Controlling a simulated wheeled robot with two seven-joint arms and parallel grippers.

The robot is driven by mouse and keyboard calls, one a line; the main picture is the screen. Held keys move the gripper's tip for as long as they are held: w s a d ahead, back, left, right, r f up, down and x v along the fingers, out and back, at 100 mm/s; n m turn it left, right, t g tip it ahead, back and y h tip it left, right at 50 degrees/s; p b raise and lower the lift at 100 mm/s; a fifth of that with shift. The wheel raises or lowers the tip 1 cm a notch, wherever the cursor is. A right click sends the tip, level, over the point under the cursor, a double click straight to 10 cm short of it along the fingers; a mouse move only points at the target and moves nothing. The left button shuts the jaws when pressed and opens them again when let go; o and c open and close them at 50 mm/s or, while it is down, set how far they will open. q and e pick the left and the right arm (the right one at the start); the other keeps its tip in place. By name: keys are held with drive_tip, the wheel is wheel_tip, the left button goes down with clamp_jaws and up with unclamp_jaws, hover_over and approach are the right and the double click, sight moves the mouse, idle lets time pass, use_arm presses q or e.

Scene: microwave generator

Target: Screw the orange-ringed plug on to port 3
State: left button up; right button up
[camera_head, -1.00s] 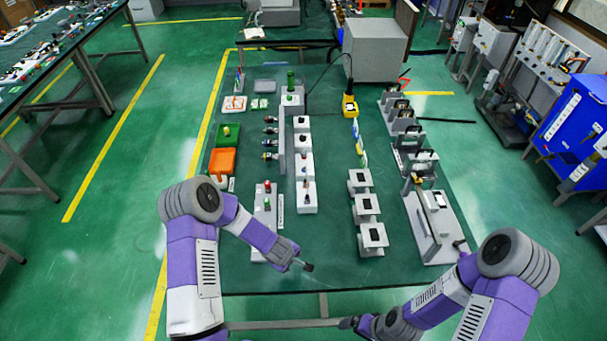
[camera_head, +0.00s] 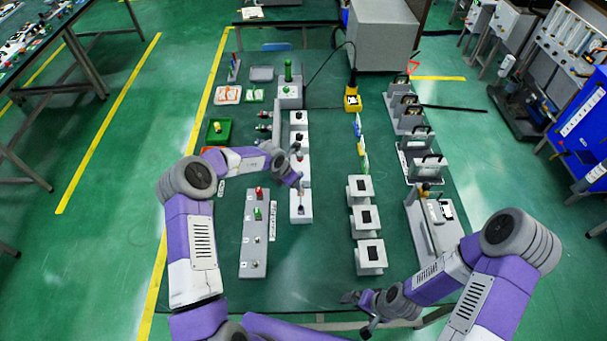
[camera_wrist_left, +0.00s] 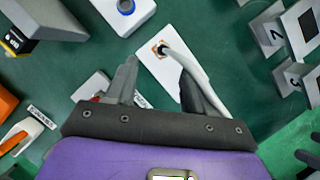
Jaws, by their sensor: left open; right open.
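My left gripper (camera_head: 298,184) is over the front end of a row of white blocks. In the left wrist view its fingers (camera_wrist_left: 158,85) are apart with nothing gripped. An orange-ringed fitting (camera_wrist_left: 161,48) with a pale cable sits on a white block (camera_wrist_left: 150,65), just beyond and between the fingertips; the right finger hides part of the cable. The same block shows in the head view (camera_head: 301,214). My right gripper (camera_head: 360,313) is open and empty at the table's near edge.
A grey strip (camera_head: 254,240) with red and green fittings lies left of the blocks. Several grey stands (camera_head: 370,256) with black squares stand to the right. A grey fixture (camera_head: 431,228) is farther right. Bare green table (camera_head: 325,240) lies between the blocks and stands.

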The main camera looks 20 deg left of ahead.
use_arm(q)
drive_tip(key=shift+s+x, duration=0.15)
drive_tip(key=shift+x, duration=1.5)
drive_tip(key=shift+s+x, duration=0.2)
drive_tip(key=shift+x, duration=1.5)
drive_tip(key=shift+f, duration=0.1)
clamp_jaws()
